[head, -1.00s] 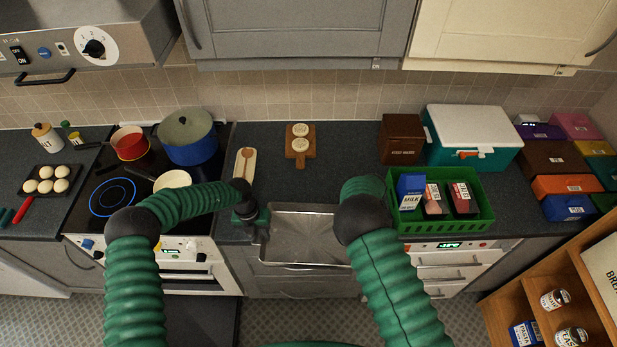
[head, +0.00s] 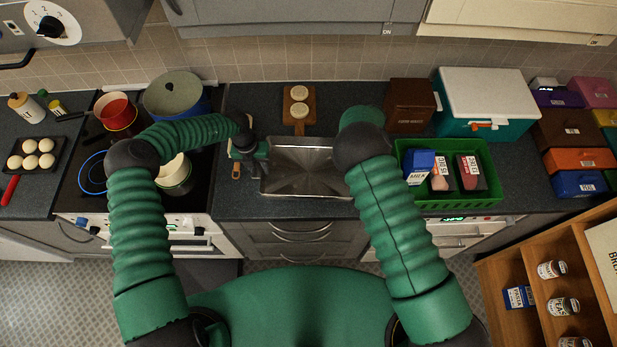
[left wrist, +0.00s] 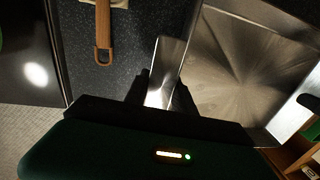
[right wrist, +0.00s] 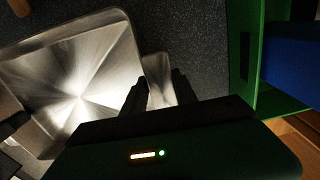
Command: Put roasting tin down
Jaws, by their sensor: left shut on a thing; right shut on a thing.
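The roasting tin (head: 300,168) is an empty, shiny metal tin with a side handle at each end. It is over the dark counter between the stove and the green crate. I cannot tell whether its base touches the counter. My left gripper (head: 262,150) is shut on the tin's left handle, which shows between the fingers in the left wrist view (left wrist: 163,85). My right gripper is hidden behind its own arm in the head view; in the right wrist view my right gripper (right wrist: 158,85) is shut on the other handle. The tin looks roughly level.
A wooden board (head: 298,108) with two round items lies behind the tin. A green crate (head: 470,199) with cartons stands close on the right. The stove (head: 135,195) with pots is on the left. A wooden-handled utensil (left wrist: 103,35) lies left of the tin.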

